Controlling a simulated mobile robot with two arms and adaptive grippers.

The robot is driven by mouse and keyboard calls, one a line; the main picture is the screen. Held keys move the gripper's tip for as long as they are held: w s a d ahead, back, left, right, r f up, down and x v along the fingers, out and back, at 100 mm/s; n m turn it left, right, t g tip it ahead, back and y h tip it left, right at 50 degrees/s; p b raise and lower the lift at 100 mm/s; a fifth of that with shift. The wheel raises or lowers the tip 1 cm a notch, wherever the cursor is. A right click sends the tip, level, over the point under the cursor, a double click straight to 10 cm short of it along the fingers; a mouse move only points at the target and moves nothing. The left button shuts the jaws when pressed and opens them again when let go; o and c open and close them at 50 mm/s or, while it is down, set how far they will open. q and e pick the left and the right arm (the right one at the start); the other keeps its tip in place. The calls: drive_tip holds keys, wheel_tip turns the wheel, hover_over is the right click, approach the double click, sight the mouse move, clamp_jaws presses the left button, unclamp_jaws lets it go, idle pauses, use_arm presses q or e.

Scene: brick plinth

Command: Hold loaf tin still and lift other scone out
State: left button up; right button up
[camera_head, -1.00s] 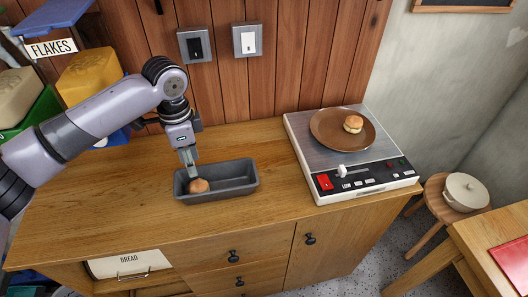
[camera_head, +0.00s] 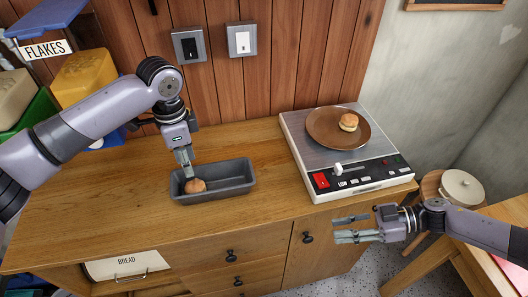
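The dark grey loaf tin (camera_head: 232,181) stands on the wooden worktop, with one brown scone (camera_head: 195,186) inside at its left end. My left gripper (camera_head: 186,167) points down at the tin's back wall, just behind this scone. Its fingers look close together, but I cannot tell whether they are closed on the tin's wall. Another scone (camera_head: 348,122) sits on a brown plate (camera_head: 323,130) on the scale. My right gripper (camera_head: 350,228) is open and empty, pointing left in front of the cabinet, with a gap between its fingers.
The scale (camera_head: 362,175) with its red button stands on the right of the worktop (camera_head: 110,205). A round stool (camera_head: 433,185) holding a white lidded pot (camera_head: 461,187) is at the right. Yellow (camera_head: 90,82) and green bins stand at the left. The worktop between tin and scale is clear.

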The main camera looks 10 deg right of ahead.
drive_tip(key=w+a+r+t, duration=0.6)
drive_tip(key=w+a+r, duration=0.2)
drive_tip(key=w+r, duration=0.55)
drive_tip(key=w+r+m+t+h, duration=0.4)
drive_tip(key=w+r+m+t, duration=0.15)
drive_tip(key=w+r, duration=0.2)
drive_tip(key=m+g+h, duration=0.8)
drive_tip(key=g, duration=0.2)
approach(251, 174)
drive_tip(key=x, duration=1.2)
drive_tip(key=shift+f, duration=0.4)
drive_tip(key=shift+c, duration=0.2)
